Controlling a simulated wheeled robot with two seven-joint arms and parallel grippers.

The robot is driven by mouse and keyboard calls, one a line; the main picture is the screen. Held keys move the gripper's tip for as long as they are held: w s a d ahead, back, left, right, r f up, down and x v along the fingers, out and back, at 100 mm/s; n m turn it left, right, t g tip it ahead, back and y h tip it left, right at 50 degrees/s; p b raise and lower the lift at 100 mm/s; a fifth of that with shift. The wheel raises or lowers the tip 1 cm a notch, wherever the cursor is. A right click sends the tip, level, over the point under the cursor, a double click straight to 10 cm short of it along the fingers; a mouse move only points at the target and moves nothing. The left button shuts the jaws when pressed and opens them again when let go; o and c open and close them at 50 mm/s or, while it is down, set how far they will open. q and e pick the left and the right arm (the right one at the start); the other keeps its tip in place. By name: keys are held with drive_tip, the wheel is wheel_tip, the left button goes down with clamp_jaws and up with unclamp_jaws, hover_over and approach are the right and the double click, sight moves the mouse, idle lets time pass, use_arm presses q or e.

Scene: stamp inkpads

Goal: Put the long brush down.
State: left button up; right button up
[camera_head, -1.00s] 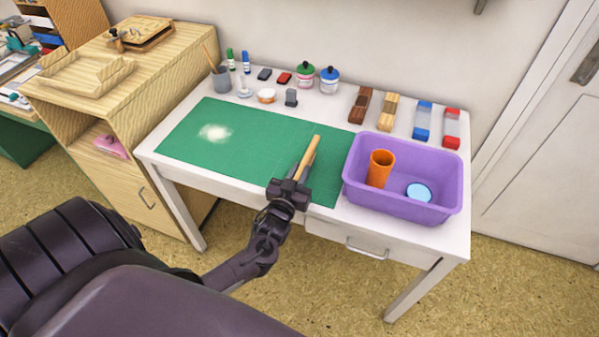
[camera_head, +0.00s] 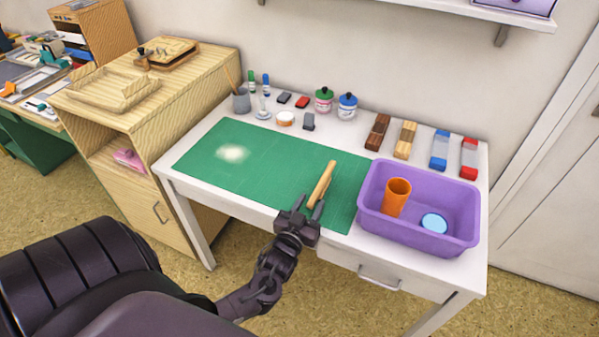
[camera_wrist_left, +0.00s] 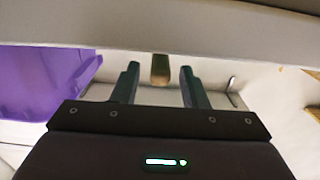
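The long brush (camera_head: 322,185) shows as a pale wooden stick over the right part of the green mat (camera_head: 270,160). It seems to lie on the mat, though its contact cannot be seen clearly. My left gripper (camera_head: 309,207) is at its near end, by the mat's front edge. In the left wrist view the brush's end (camera_wrist_left: 160,69) sits between the two fingers of the left gripper (camera_wrist_left: 158,82), with a gap on each side. The left gripper is open. My right gripper is not in view.
A purple bin (camera_head: 420,232) with an orange cup (camera_head: 396,197) and a blue round lid (camera_head: 434,223) stands right of the mat. A grey cup (camera_head: 241,103), jars and stamps line the back of the white table. The mat's left part is clear apart from a whitish patch (camera_head: 233,153).

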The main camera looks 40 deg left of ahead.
use_arm(q)
drive_tip(key=v, duration=0.9)
drive_tip(key=shift+b, duration=0.3)
drive_tip(key=s+d+f+m+g+h, duration=0.1)
drive_tip(key=s+f+g, duration=0.2)
drive_tip(key=f, duration=0.6)
drive_tip(key=s+d+f+m+g, duration=0.1)
drive_tip(key=s+f+g, duration=0.25)
drive_tip(key=f, duration=0.65)
drive_tip(key=s+d+f+m+g+h, duration=0.15)
drive_tip(key=s+f, duration=0.25)
drive_tip(key=f, duration=0.5)
drive_tip(key=s+d+f+g, duration=0.2)
drive_tip(key=s+f+g, duration=0.2)
drive_tip(key=s+f, duration=0.3)
drive_tip(key=s+d+f+m+g+h, duration=0.1)
drive_tip(key=s+f+g, duration=0.3)
drive_tip(key=s, duration=0.9)
wheel_tip(320, 180, down, 3)
drive_tip(key=shift+s+d+f+g, duration=0.15)
drive_tip(key=shift+s+d+g, duration=0.05)
drive_tip(key=shift+d+g, duration=0.15)
drive_tip(key=shift+m+h, duration=0.25)
